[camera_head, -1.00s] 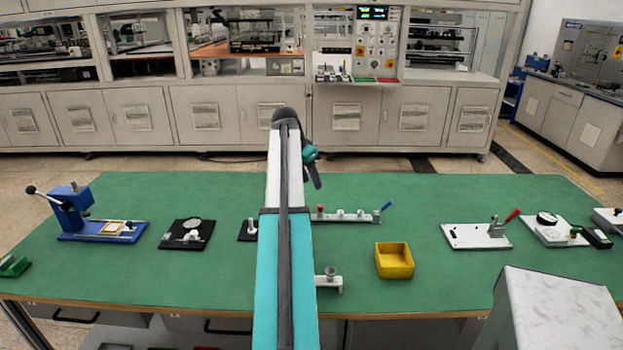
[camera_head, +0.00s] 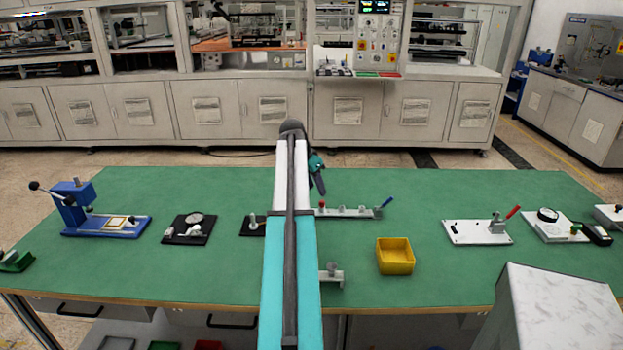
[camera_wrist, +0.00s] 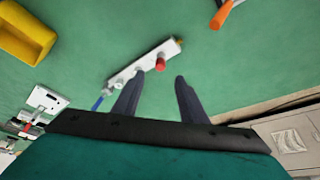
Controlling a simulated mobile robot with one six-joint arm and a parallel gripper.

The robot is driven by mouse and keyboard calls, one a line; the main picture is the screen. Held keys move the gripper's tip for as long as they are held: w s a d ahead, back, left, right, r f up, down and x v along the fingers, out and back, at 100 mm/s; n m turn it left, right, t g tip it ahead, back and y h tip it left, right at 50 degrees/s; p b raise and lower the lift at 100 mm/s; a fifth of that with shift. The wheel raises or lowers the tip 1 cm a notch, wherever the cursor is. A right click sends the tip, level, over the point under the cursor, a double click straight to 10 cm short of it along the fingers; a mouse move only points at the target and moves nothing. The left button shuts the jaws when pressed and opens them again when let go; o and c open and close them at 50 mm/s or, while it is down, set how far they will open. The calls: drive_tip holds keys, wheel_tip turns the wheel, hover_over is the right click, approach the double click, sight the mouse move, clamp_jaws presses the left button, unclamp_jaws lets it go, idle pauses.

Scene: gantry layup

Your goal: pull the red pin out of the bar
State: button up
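The pale grey bar (camera_head: 350,213) lies on the green table just right of my arm, with a blue handle (camera_head: 387,201) at its right end. The red pin (camera_head: 321,204) stands at the bar's left end. In the wrist view the bar (camera_wrist: 128,72) lies beyond my fingers, and the red pin (camera_wrist: 160,64) shows between and just past the fingertips. My gripper (camera_wrist: 159,76) is open and empty, with a finger on each side of the pin's line. In the head view my gripper (camera_head: 318,183) is partly hidden by my arm, above the table behind the bar.
A yellow bin (camera_head: 395,261) stands in front of the bar to the right. A small grey bracket (camera_head: 332,275) is near the front edge. A black block (camera_head: 252,226) is left of my arm. A white plate with a red-handled clamp (camera_head: 478,232) is further right. Green table lies clear between.

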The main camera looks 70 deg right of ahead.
sight(322, 201)
drive_tip(key=shift+p+x, duration=0.55)
drive_tip(key=shift+x, duration=3.5)
drive_tip(key=shift+r, duration=0.1)
clamp_jaws()
